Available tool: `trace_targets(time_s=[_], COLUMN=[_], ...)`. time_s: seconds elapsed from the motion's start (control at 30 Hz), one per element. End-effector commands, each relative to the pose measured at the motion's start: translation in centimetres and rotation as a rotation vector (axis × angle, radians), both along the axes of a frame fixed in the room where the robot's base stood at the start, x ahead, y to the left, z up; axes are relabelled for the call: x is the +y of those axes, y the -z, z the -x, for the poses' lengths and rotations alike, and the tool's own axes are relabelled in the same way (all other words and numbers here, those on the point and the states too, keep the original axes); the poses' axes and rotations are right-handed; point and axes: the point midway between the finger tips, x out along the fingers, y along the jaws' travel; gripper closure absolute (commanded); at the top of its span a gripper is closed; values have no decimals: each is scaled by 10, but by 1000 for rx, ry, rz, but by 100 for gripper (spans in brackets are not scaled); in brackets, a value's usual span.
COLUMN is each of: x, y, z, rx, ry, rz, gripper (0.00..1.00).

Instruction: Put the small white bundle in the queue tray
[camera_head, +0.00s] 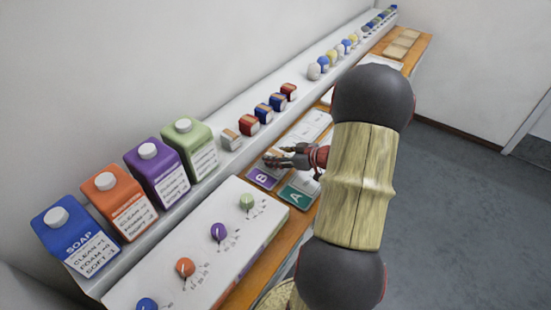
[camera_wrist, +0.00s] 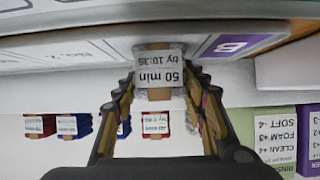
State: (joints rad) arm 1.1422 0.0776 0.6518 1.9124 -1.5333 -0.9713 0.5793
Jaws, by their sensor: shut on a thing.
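My gripper (camera_head: 275,160) is shut on a small white bundle (camera_wrist: 160,66) with a tan band and a label reading "50 min by 10:35". The wrist view is upside down and shows both fingers closed against its sides. In the head view the fingers largely hide the held bundle. They are over the pale tray panel by the purple "B" card (camera_head: 262,178), which also shows in the wrist view (camera_wrist: 232,46). A teal "A" card (camera_head: 296,194) lies nearer. No tray is readable as the queue tray.
The white shelf behind holds another pale bundle (camera_head: 231,138), red and blue bundles (camera_head: 263,111), and soap cartons (camera_head: 190,148). A white dial panel (camera_head: 215,245) stands in front at left. Several small balls (camera_head: 330,57) stand farther along the shelf. Floor (camera_head: 450,180) is clear at right.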

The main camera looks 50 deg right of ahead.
Motion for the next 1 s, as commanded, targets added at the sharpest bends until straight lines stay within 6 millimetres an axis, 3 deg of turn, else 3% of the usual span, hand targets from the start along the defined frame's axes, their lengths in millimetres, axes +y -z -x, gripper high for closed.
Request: trace_targets(time_s=[0.27, 0.3, 0.6, 1.0], x=[0, 0, 0, -1], y=[0, 1, 0, -4], z=[0, 0, 0, 2], rx=[-1, -1, -1, -1], ry=[0, 0, 0, 0], rz=[0, 0, 1, 2], gripper=[83, 57, 40, 39])
